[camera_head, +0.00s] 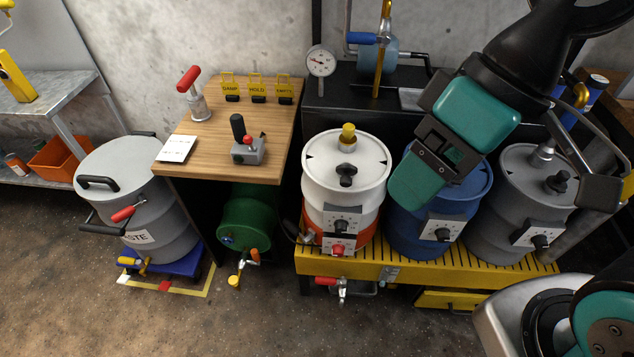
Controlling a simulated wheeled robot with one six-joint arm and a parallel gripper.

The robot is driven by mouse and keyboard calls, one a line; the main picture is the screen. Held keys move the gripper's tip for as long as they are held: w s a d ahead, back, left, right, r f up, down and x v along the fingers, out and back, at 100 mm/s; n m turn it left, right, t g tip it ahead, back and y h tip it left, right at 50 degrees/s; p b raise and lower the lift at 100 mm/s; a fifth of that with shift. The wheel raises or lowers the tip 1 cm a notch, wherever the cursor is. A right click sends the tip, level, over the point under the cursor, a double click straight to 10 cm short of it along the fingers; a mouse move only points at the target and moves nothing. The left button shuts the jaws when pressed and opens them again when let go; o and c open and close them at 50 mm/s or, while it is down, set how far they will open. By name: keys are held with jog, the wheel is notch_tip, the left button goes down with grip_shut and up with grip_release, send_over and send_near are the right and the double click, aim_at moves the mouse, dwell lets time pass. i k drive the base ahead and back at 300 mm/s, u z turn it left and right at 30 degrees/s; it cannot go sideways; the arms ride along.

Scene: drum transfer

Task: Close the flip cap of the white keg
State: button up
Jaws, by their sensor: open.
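My gripper (428,160), teal and black, is open, to the right of the white keg and in front of the blue keg in the picture. It appears empty and apart from the white keg. Its fingertips are partly hidden.
The blue keg (408,232) and grey keg (510,205) stand to the right on the yellow stand (375,262). A wooden table (240,120) with a joystick box (248,150) is on the left. A waste drum (170,215) stands at far left. The front floor is clear.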

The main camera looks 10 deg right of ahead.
aim_at(346, 172)
jog(key=z, duration=2.8)
jog(key=k, duration=0.75)
jog(key=u, duration=1.8)
